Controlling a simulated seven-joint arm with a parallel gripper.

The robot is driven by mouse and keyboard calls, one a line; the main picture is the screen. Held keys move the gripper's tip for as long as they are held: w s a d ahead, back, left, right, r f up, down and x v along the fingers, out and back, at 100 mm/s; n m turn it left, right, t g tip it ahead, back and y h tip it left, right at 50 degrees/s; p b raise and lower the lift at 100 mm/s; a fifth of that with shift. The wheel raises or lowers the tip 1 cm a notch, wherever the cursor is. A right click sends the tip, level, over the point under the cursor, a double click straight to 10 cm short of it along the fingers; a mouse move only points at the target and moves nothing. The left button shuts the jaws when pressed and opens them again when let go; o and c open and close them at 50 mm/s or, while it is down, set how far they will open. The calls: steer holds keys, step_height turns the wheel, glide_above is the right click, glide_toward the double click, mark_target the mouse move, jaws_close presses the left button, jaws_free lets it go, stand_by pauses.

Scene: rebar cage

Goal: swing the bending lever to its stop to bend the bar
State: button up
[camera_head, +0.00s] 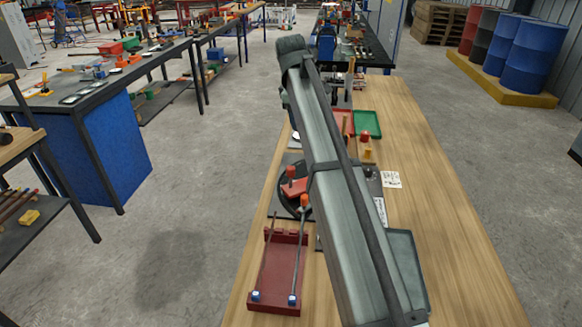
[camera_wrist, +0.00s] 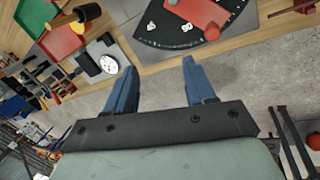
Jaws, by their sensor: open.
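The bending plate, a black disc with pale marks (camera_wrist: 160,25), lies on the bench near the top of the wrist view. A red lever piece (camera_wrist: 200,12) with a round red knob (camera_wrist: 212,33) sits on it. In the head view the red lever piece (camera_head: 294,187) shows left of my arm, which partly covers the plate. Thin bars (camera_head: 299,255) lie along a dark red holder (camera_head: 277,285), with blue ends at the front. Which bar is in the bender I cannot tell. My gripper (camera_wrist: 159,66) has blue fingers apart and empty, clear of the knob; it is hidden in the head view.
A green tray (camera_head: 367,123) and a red tray (camera_head: 341,121) lie farther back on the wooden bench (camera_head: 450,235). A white round dial (camera_wrist: 108,64) is near my left finger in the wrist view. The bench's right side is mostly clear.

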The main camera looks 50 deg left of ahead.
mark_target(291, 168)
steer(key=s+d+m+g+h, duration=0.1)
steer(key=s+d+m+g, duration=0.15)
steer(key=s+m, duration=0.2)
steer(key=shift+n+g, duration=0.25)
steer(key=f, duration=1.4)
steer(key=shift+s+a+f, duration=0.2)
steer(key=shift+f, duration=0.05)
steer(key=shift+c, duration=0.4)
jaws_close()
